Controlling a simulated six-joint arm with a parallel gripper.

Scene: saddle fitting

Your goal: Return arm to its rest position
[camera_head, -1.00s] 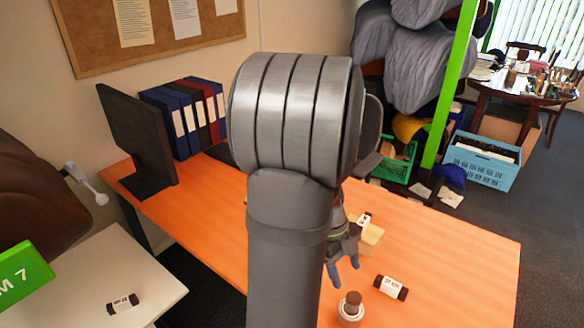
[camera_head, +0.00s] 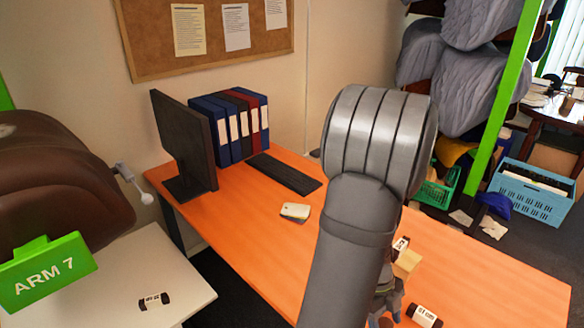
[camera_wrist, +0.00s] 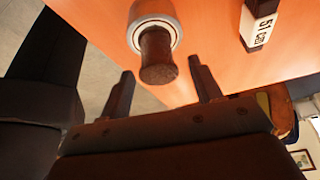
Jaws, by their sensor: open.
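My gripper (camera_head: 388,308) is low over the orange table, mostly hidden behind my grey arm in the head view. In the wrist view its two dark fingers (camera_wrist: 160,88) stand wide apart with nothing held between them. A round pale piece with a dark brown knob (camera_wrist: 157,55) shows beyond the fingertips, on the orange surface. Its distance from the fingers is hard to tell. A black-ended piece with a white label (camera_head: 424,316) lies on the table near the gripper; it also shows in the wrist view (camera_wrist: 258,25).
A pale block (camera_head: 408,262) with a labelled piece (camera_head: 400,244) sits by my arm. A monitor (camera_head: 187,140), keyboard (camera_head: 284,174) and binders (camera_head: 232,125) stand at the back left. Left are a white table (camera_head: 120,275), another labelled piece (camera_head: 154,300) and a brown saddle (camera_head: 60,180).

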